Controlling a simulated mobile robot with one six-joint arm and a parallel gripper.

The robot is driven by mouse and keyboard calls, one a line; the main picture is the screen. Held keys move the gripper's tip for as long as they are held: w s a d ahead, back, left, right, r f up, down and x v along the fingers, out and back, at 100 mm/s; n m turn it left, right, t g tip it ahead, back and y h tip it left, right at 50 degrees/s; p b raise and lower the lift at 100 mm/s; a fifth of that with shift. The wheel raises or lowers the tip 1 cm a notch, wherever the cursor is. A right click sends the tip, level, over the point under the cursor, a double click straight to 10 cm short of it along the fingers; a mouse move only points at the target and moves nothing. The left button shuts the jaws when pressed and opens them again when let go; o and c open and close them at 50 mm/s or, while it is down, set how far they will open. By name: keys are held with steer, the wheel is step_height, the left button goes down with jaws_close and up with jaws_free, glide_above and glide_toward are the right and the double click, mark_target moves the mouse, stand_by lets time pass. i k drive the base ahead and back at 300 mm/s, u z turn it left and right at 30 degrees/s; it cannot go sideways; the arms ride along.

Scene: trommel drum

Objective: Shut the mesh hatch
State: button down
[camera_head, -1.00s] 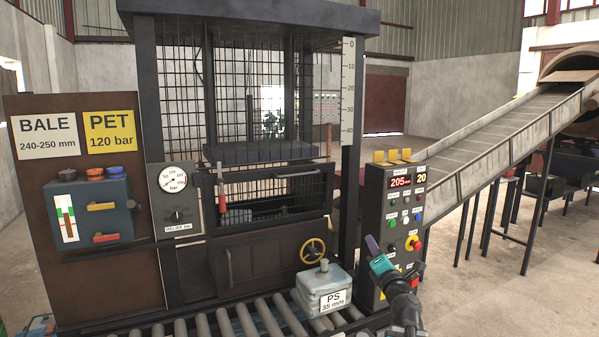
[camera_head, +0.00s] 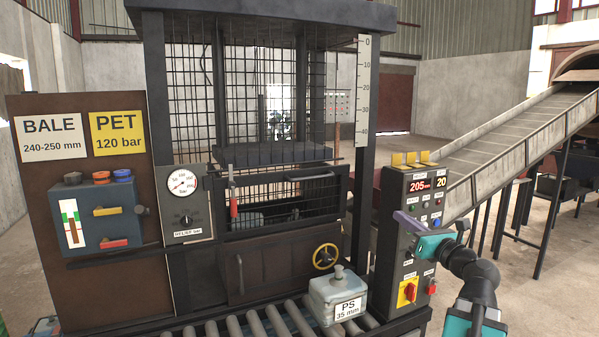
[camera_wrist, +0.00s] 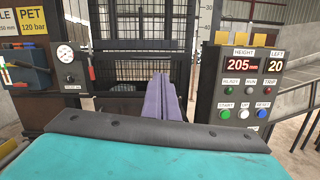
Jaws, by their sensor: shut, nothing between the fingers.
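The mesh hatch (camera_head: 285,200) is a dark framed wire panel with a bar handle along its top, low on the press front under the dark platen. It also shows in the wrist view (camera_wrist: 118,76), left of my fingers. Whether it is fully shut is hard to tell. A red-handled lever (camera_head: 233,205) stands at its left edge. My gripper (camera_head: 402,219) has a teal body and purple fingers, shut and empty. It is in front of the control box at right, apart from the hatch. The fingers (camera_wrist: 164,95) point toward the press in the wrist view.
The control box (camera_head: 415,185) with buttons and a 205 mm display stands right of the hatch. A grey PS 35 mm block (camera_head: 338,300) sits on the rollers (camera_head: 252,322). A yellow handwheel (camera_head: 325,257) is below the hatch. A conveyor (camera_head: 520,135) rises at right.

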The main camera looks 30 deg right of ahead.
mark_target(219, 185)
steer(key=i, duration=1.25)
steer(key=z, duration=0.05)
